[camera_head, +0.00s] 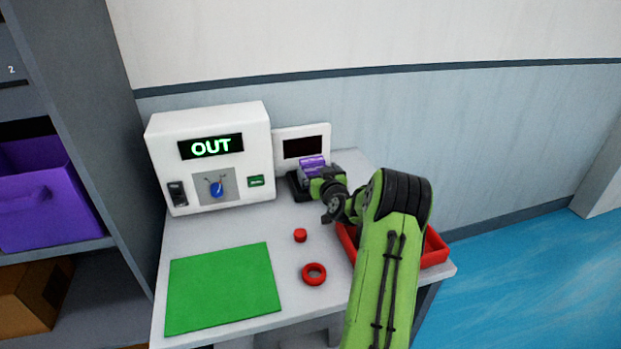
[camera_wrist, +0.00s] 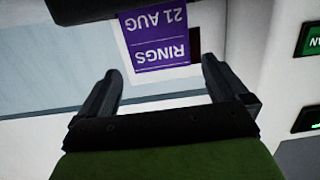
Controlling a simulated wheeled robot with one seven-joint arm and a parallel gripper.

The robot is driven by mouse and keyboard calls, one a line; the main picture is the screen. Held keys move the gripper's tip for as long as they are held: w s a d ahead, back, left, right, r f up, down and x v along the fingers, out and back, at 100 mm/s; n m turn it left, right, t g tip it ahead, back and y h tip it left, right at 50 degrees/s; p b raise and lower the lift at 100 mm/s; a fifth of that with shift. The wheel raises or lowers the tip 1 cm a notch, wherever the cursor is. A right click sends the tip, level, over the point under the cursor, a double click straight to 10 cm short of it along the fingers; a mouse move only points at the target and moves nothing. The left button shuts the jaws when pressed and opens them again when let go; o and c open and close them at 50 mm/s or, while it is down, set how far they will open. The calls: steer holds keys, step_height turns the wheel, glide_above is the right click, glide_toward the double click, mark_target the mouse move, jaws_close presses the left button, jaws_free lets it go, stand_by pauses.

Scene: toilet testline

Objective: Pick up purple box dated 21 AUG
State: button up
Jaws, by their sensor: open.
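The purple box (camera_head: 312,163) sits at the back of the table on a dark stand, in front of a small white display panel. In the wrist view, its purple label (camera_wrist: 160,55) shows upside down and reads RINGS and 21 AUG. My gripper (camera_head: 316,183) is at the box's near side and hides part of it in the head view. In the wrist view, the fingers of my gripper (camera_wrist: 160,68) are spread apart, with the label showing beyond and between them. I cannot tell whether they touch the box.
A white machine (camera_head: 230,150) reading OUT stands left of the box. A green mat (camera_head: 222,288), a red cap (camera_head: 300,235) and a red ring (camera_head: 314,274) lie on the table (camera_head: 200,232). A red tray (camera_head: 434,250) is partly behind my arm. A shelf (camera_head: 85,250) stands left.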

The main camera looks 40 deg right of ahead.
mark_target(314, 165)
steer(key=x, duration=0.6)
steer(key=shift+w, duration=0.25)
steer(key=shift+r, duration=0.1)
steer(key=shift+c, duration=0.3)
steer(key=c, duration=1)
